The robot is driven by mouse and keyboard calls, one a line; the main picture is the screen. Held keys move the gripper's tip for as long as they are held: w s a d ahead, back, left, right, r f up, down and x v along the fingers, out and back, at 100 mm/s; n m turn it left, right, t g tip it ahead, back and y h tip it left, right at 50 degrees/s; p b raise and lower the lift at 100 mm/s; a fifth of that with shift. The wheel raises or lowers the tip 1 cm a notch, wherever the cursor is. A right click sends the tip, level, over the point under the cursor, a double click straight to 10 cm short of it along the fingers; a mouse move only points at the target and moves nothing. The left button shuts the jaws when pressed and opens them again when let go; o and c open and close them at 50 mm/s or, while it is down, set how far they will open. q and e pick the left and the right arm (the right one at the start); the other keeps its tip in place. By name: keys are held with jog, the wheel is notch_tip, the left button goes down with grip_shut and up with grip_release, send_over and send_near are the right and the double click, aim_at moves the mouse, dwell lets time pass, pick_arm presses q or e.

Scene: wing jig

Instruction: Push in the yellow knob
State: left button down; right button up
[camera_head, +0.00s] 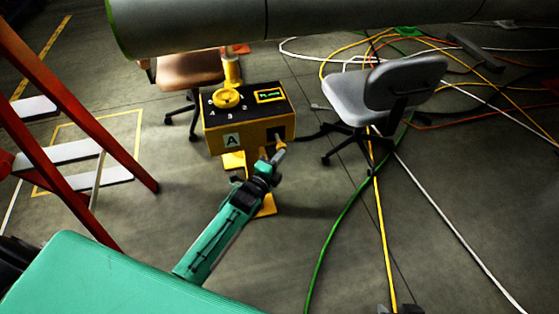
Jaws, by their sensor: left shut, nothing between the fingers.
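A yellow control box (215,140) with a black top stands in the middle. A round yellow dial (227,97) sits on its top, with small white marks around it. On the front face, a dark square (271,133) surrounds a small yellow piece, which looks like a knob (278,137). My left gripper (279,150) is shut and empty, with its tips right in front of this piece. I cannot tell whether they touch it. Dark tips at the bottom edge look like my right gripper (397,309), mostly out of frame and far from the box.
A grey chair (408,82) stands right of the box and a brown chair (188,70) behind it. A red ladder (82,125) is at left. A large grey cylinder (330,18) spans the top. Cables (330,240) cross the floor at right.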

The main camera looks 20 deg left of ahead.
aim_at(280, 145)
pick_arm(q)
jog(key=w+a, duration=0.2)
jog(key=w, duration=0.1)
jog(key=shift+a+r, duration=0.15)
jog(key=shift+r, duration=0.05)
pick_arm(e)
jog(key=shift+w+a+f+t, duration=0.1)
jog(key=shift+w+a+t, duration=0.1)
jog(key=shift+a+t, duration=0.25)
